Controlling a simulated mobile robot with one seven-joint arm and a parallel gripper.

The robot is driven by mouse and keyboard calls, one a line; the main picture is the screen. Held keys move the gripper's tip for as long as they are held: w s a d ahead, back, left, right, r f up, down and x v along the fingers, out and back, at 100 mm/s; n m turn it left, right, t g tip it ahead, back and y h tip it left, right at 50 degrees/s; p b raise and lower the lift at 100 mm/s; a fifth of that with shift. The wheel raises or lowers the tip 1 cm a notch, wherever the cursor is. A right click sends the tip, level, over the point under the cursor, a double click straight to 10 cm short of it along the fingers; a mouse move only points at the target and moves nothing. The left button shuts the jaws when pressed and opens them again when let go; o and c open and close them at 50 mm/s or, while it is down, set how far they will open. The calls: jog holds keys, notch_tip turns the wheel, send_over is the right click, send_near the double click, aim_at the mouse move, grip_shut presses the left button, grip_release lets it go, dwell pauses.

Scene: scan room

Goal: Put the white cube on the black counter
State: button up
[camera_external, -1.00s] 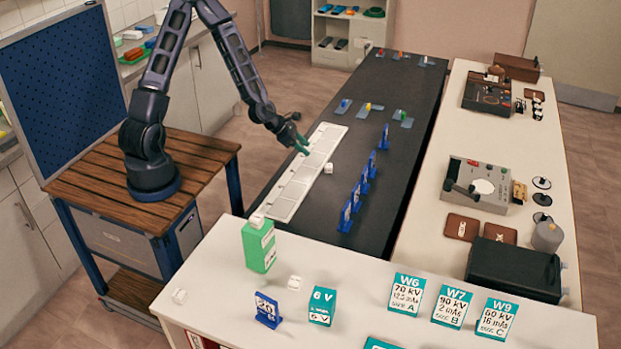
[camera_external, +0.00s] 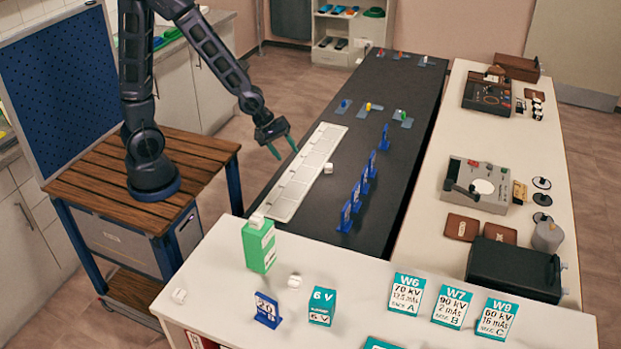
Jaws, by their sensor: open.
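A small white cube (camera_external: 328,168) rests on the black counter (camera_external: 330,205), just right of the long white compartment tray (camera_external: 284,208). My gripper (camera_external: 284,151) is open and empty, with its green fingers apart. It hangs in the air left of the tray's far half, clear of the cube. More small white cubes show on the white front counter: one at its left end (camera_external: 179,295), one near its middle (camera_external: 294,281), and one on top of a green box (camera_external: 257,220).
A row of blue upright cards (camera_external: 357,195) stands on the black counter right of the tray. Small coloured items on grey plates (camera_external: 402,118) lie farther back. A white bench (camera_external: 430,200) with instruments runs along the right.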

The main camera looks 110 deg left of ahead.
jog(key=s+d+r+m, duration=0.9)
jog(key=d+r+m, duration=0.3)
jog(key=r+m, duration=0.15)
jog(key=s+d+r+m, duration=0.2)
jog(key=s+r+m, duration=0.2)
jog(key=s, duration=0.2)
jog(key=s+d+r+m+g+h, duration=0.1)
jog(key=s+d+r+m, duration=0.1)
jog(key=s+r+m, duration=0.2)
jog(key=s+m, duration=0.1)
jog(key=s, duration=0.2)
jog(key=shift+d, duration=0.4)
